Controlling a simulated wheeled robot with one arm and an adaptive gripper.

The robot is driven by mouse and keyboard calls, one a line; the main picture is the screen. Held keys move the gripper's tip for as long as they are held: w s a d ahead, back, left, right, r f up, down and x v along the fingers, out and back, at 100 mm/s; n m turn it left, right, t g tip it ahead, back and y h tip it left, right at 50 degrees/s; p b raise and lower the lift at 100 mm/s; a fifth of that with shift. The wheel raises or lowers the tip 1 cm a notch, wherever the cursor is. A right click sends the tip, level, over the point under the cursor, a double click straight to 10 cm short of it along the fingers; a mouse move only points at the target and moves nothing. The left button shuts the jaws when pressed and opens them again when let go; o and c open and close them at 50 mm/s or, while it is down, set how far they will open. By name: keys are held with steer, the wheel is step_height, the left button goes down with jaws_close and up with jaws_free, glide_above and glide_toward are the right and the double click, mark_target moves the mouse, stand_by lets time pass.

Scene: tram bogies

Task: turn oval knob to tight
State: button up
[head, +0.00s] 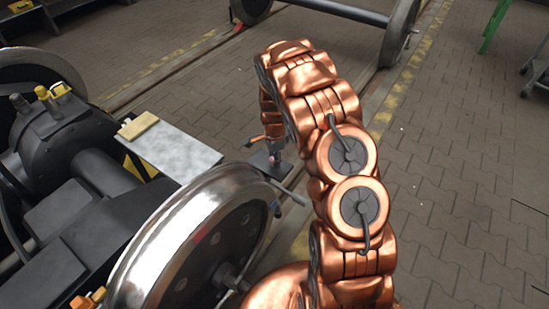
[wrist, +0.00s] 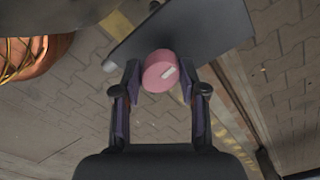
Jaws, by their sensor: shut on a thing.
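My gripper (wrist: 162,80) is shut on the knob, one finger at each side. In the head view the dark plate (head: 283,171) lies below the end of my arm, and the knob is too small there to make out clearly.
A large shiny wheel (head: 190,245) stands close to the plate, left of my arm. A grey metal board (head: 180,153) with a yellow block (head: 138,125) lies beyond it. Another wheelset (head: 335,12) stands at the back.

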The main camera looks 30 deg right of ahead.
stand_by(0.3)
steer(key=o, duration=1.1)
steer(key=shift+o, duration=0.2)
steer(key=shift+r, duration=0.15)
step_height(320, 180, up, 12)
